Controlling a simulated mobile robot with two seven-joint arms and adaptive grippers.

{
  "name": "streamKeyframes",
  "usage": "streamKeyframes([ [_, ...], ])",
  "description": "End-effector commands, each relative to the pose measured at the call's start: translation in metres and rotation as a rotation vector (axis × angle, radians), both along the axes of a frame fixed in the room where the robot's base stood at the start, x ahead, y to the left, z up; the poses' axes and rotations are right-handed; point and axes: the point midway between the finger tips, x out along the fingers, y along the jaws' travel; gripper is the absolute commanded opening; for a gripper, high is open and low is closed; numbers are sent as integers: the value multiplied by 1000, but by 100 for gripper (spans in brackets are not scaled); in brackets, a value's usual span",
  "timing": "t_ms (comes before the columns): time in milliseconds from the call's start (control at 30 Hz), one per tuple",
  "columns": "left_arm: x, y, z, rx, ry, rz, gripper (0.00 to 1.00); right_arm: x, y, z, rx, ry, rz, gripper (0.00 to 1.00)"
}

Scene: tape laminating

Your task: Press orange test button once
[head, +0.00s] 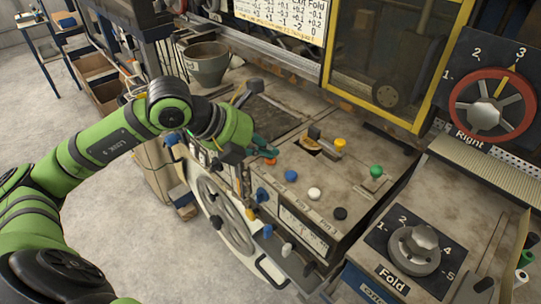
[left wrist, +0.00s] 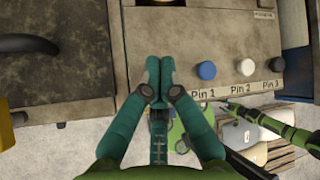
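The orange test button (head: 271,161) shows as a small orange spot on the worn control panel in the head view, just below my left gripper's fingertips. I cannot tell whether they touch. My left gripper (head: 262,146) reaches in over the panel's left edge, pointing toward the panel. In the left wrist view its two teal fingers (left wrist: 160,77) are together, with nothing seen between them. The orange button is not seen there and may be hidden by the fingers. My right gripper is in neither view.
Blue (head: 291,176), white (head: 315,194) and black (head: 340,213) pin buttons sit right of my left gripper. A yellow knob (head: 340,144) and green knob (head: 376,171) stand farther right. A large handwheel (head: 222,212) is on the machine's front. The Fold dial (head: 414,249) is at lower right.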

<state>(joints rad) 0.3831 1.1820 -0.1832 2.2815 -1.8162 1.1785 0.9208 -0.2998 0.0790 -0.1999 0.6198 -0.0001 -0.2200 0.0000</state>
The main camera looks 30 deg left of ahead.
Motion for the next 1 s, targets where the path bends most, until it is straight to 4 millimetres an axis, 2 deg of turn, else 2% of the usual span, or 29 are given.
streamKeyframes([
  [200, 0, 0, 13, -1, 1, 0, 0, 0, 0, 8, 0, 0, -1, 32],
  [633, 0, 0, 18, -1, -1, 0, 0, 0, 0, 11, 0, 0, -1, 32],
  [1000, 0, 0, 54, 0, -3, 0, 0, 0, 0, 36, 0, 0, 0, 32],
])
